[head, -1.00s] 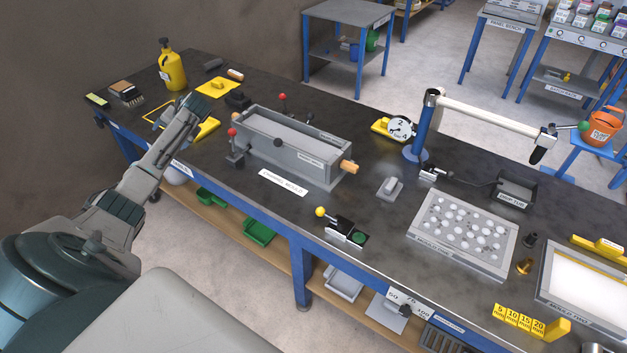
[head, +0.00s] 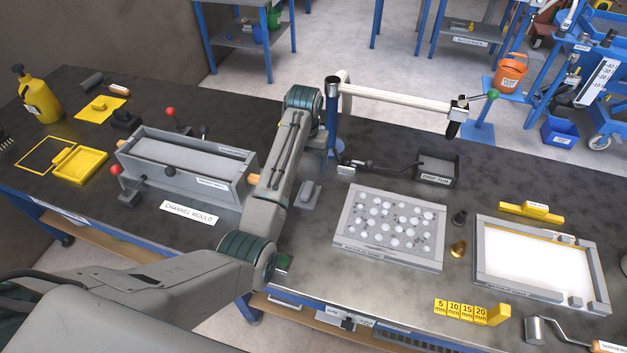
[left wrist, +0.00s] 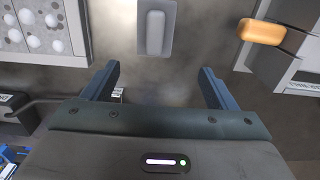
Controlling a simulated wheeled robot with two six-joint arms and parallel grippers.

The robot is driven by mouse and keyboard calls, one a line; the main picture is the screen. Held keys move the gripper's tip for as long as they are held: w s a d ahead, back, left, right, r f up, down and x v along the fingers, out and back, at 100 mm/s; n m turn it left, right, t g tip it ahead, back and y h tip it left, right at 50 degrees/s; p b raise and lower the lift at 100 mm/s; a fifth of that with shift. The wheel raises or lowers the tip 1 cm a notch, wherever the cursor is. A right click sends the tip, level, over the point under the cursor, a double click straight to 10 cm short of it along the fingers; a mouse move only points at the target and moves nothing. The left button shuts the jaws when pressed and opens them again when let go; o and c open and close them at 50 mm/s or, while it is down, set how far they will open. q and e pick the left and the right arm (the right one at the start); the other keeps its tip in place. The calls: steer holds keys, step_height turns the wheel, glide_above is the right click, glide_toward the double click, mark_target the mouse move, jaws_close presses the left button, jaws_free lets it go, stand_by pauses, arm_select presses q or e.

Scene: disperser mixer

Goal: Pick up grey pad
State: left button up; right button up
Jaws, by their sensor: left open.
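The grey pad (head: 310,192), a small block with a raised rounded grip, lies on the dark bench just right of my left forearm in the head view. In the left wrist view the grey pad (left wrist: 155,30) is at the top centre, beyond the fingertips and lined up with the gap between them. My left gripper (left wrist: 157,78) is open and empty, its two blue-grey fingers spread wide above the bench. In the head view its fingers are hidden behind the arm. My right gripper is in neither view.
The channel mould (head: 190,165) with its orange handle (left wrist: 262,31) stands left of the pad in the head view. The blue post (head: 332,110) rises behind it. A tray of white pebbles (head: 390,228) is to the right. Bare bench surrounds the pad.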

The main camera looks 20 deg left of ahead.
mark_target(308, 188)
arm_select(q)
steer(key=shift+s+d+f, duration=0.1)
steer(key=shift+s+f, duration=0.15)
steer(key=shift+f, duration=0.05)
steer(key=f, duration=0.1)
steer(key=s+f+p, duration=0.1)
steer(key=f, duration=0.1)
steer(key=shift+f, duration=0.3)
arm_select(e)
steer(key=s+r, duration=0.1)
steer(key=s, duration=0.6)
arm_select(q)
steer(key=f, duration=0.1)
steer(key=f+p, duration=0.1)
steer(key=f, duration=0.1)
steer(key=f+p, duration=0.1)
steer(key=shift+s+d+f, duration=0.15)
steer(key=shift+s+d, duration=0.1)
steer(key=shift+d, duration=0.1)
steer(key=shift+f, duration=0.7)
steer(key=shift+c, duration=0.9)
steer(key=c, duration=0.9)
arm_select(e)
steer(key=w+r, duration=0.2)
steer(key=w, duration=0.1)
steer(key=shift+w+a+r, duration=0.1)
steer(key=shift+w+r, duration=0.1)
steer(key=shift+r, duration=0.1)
